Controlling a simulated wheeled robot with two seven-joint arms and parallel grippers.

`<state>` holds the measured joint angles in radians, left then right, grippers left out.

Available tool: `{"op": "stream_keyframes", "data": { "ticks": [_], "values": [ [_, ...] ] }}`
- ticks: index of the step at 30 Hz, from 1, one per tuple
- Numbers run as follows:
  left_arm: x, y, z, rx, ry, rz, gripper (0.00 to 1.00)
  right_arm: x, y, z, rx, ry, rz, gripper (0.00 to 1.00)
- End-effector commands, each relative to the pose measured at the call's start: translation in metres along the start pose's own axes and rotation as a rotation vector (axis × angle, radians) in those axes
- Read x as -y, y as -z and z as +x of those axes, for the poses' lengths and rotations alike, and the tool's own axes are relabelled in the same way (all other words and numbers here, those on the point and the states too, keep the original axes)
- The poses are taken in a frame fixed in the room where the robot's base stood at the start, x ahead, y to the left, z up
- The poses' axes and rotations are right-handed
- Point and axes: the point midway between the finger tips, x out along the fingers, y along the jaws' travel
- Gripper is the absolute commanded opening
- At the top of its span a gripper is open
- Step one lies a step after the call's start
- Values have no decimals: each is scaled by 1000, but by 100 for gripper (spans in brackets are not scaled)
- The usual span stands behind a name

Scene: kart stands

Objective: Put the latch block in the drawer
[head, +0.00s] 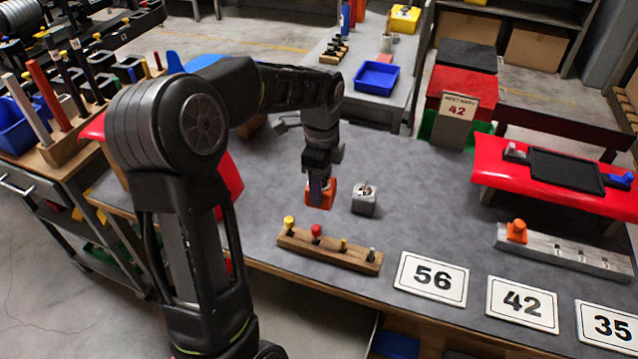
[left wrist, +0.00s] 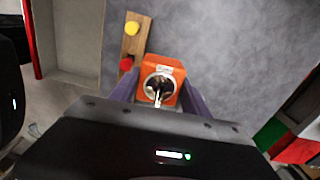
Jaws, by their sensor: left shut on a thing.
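My left gripper (head: 319,186) reaches down over the grey table and is shut on an orange block (head: 313,196). In the left wrist view the orange block (left wrist: 165,72) sits between the two purple fingers and has a round silver top with a metal piece standing in it. I cannot tell whether it touches the table or hangs just above it. A similar grey block (head: 364,203) stands on the table just right of it. I cannot tell by name which one is the latch block. A drawer front (head: 32,197) with a bar handle shows in the cart at far left; it looks shut.
A wooden rack (head: 330,252) with several coloured knobs lies in front of the gripper. Number cards (head: 431,279) lie along the front edge. A red stand (head: 555,178) and a grey numbered rail (head: 565,252) are at right. The table's middle, right of the grey block, is clear.

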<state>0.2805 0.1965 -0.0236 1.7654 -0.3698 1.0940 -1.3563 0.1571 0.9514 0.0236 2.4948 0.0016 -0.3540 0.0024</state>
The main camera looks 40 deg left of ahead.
Motion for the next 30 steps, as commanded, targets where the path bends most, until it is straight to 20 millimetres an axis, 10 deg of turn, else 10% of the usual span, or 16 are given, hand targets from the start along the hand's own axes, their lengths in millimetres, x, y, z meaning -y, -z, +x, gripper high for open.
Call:
{"op": "stream_keyframes", "data": {
  "ticks": [13,24,30],
  "values": [
    [11,38,8,-6,0,-708,5,1,0,0,-1,1,-2,80],
    [3,172,25,2,-6,-1237,5,1,0,0,0,1,-3,80],
    [-4,197,26,5,-3,-1210,5,1,0,0,0,1,-3,80]
  ]
}}
